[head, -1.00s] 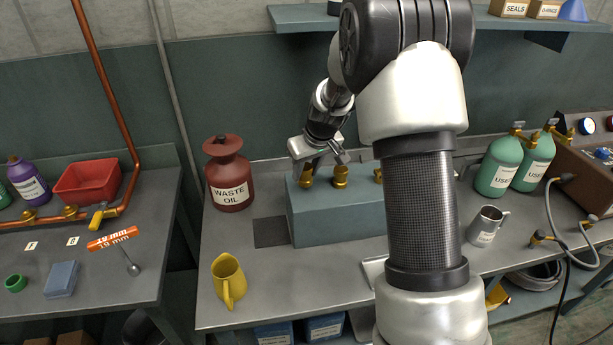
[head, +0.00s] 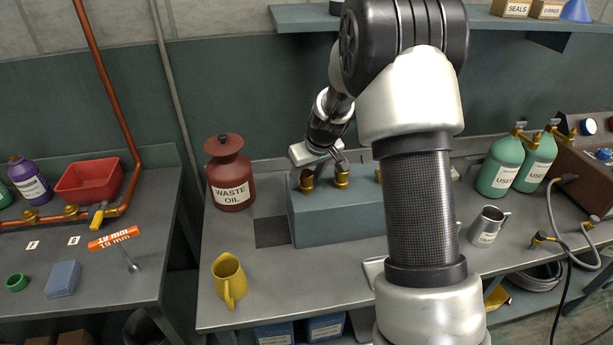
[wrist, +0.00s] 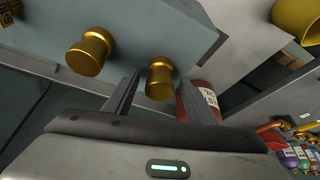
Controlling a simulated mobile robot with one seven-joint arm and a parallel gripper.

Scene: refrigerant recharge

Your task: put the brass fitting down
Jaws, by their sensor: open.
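A brass fitting (head: 307,181) stands upright on the left end of the blue-grey block. In the wrist view this fitting (wrist: 160,78) is between my two fingers, with its foot at the block's face. My gripper (head: 321,174) is open around it; in the wrist view the fingers (wrist: 163,92) show one on each side, apart. A second brass fitting (head: 341,177) stands beside it on the block (head: 340,219), and also shows left of my fingers in the wrist view (wrist: 90,52). A third brass fitting (head: 378,175) is partly hidden by my arm.
A red waste oil can (head: 229,178) stands left of the block, near my gripper. A yellow jug (head: 229,280) stands at the front left and a metal cup (head: 487,226) at the right. Bench top between jug and block is clear.

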